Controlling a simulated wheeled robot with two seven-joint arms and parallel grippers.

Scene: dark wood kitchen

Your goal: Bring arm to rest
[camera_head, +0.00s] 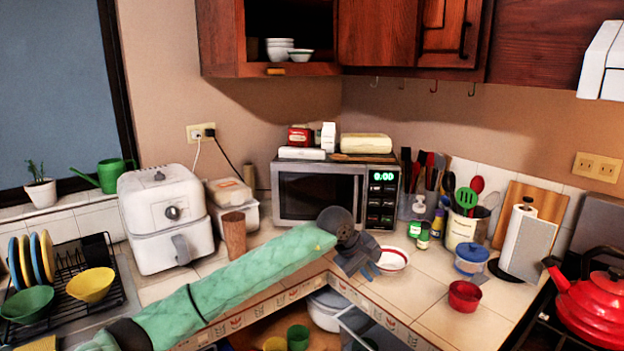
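My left arm (240,285), in a green quilted sleeve, reaches in from the lower left across the front of the counter. My dark grey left gripper (366,268) is at its end, in front of the microwave (320,195) and just left of a white bowl with a red rim (394,260). The fingers are small and dark, and I cannot tell whether they are apart or closed. I see nothing clearly held in them. My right arm and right gripper do not show.
The arm crosses above the counter edge and an open space below holding cups (298,337) and a white pot (328,305). A white air fryer (168,218) and dish rack (118,290) stand left. A red cup (464,296) and red kettle (592,305) stand right.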

